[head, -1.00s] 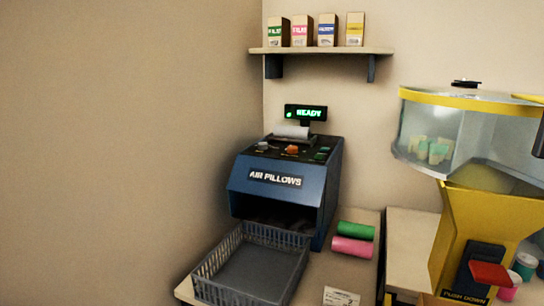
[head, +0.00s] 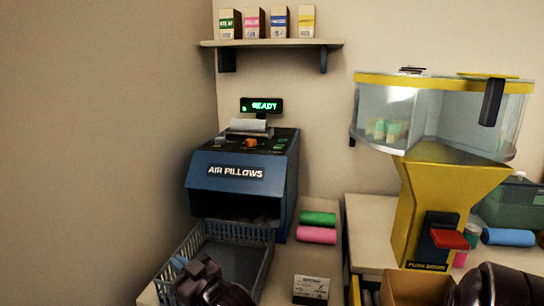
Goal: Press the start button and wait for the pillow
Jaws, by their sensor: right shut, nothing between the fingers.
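The blue air pillow machine (head: 238,185) stands in the corner on a counter, with a lit green READY display (head: 262,106) above it. Its sloped dark top carries an orange button (head: 251,143), a pale knob (head: 220,141) at the left and a small green button (head: 279,147) at the right. Lettering beside them is too small to read. The outlet below is dark, and I see no pillow there. The grey basket (head: 260,235) stands in front, its visible floor bare. My right gripper (head: 180,264) is shut and empty at the basket's front left, below and apart from the buttons. My left gripper is out of view.
Green (head: 318,218) and pink (head: 316,235) rolls and a small card box (head: 311,289) lie right of the machine. A yellow dispenser (head: 430,205) with a clear hopper stands farther right. A shelf (head: 272,43) with small cartons hangs above. A wall closes off the left.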

